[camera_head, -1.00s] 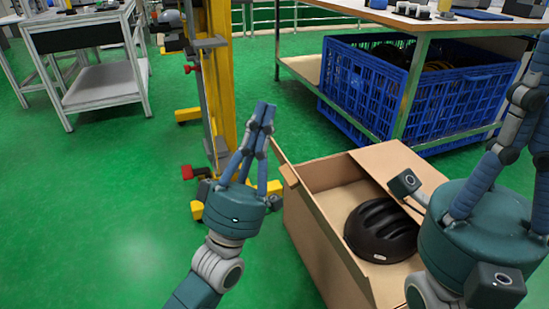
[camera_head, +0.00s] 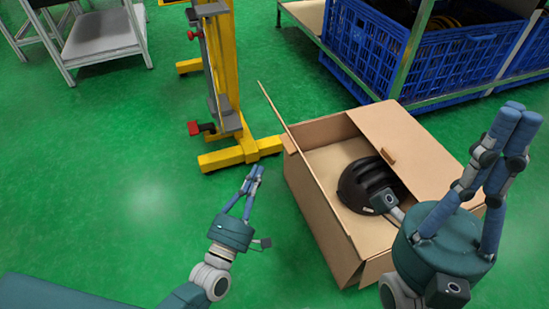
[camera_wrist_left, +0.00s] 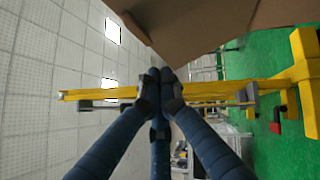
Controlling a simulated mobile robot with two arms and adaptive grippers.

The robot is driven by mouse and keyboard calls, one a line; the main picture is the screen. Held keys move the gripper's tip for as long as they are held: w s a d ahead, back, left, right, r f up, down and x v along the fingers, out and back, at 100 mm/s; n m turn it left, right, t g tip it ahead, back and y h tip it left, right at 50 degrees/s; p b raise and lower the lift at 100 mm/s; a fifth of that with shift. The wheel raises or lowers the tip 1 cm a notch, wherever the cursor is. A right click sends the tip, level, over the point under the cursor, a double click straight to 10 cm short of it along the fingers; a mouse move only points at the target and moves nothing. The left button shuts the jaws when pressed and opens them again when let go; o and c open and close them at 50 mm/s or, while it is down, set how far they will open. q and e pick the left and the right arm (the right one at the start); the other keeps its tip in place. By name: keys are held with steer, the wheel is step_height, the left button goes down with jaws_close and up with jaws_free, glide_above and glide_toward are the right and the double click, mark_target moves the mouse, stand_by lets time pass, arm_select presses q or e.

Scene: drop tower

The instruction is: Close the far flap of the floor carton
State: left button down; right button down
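The brown floor carton (camera_head: 312,205) stands on the green floor with its top partly open. A long flap (camera_head: 300,150) on its left side stands up, seen nearly edge-on. Another flap (camera_head: 408,143) with a small hand hole lies across the far right part of the opening. A black helmet (camera_head: 362,185) lies inside. My left gripper (camera_head: 253,172) is shut and empty, left of the carton and apart from it. Its fingertips meet in the left wrist view (camera_wrist_left: 160,75), with brown cardboard (camera_wrist_left: 200,25) beyond. My right gripper (camera_head: 515,112) has its fingers together and empty, right of the carton.
A yellow post with a wide foot (camera_head: 240,152) stands behind and left of the carton. A grey cart (camera_head: 100,38) is at the far left. The floor at left is clear.

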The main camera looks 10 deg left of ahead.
arm_select(q)
steer(key=w+d+r+b, duration=0.1)
steer(key=w+d+r, duration=0.1)
steer(key=w+d, duration=0.2)
steer(key=shift+w+r, duration=0.2)
steer(key=shift+w, duration=0.25)
steer(key=shift+r, duration=0.1)
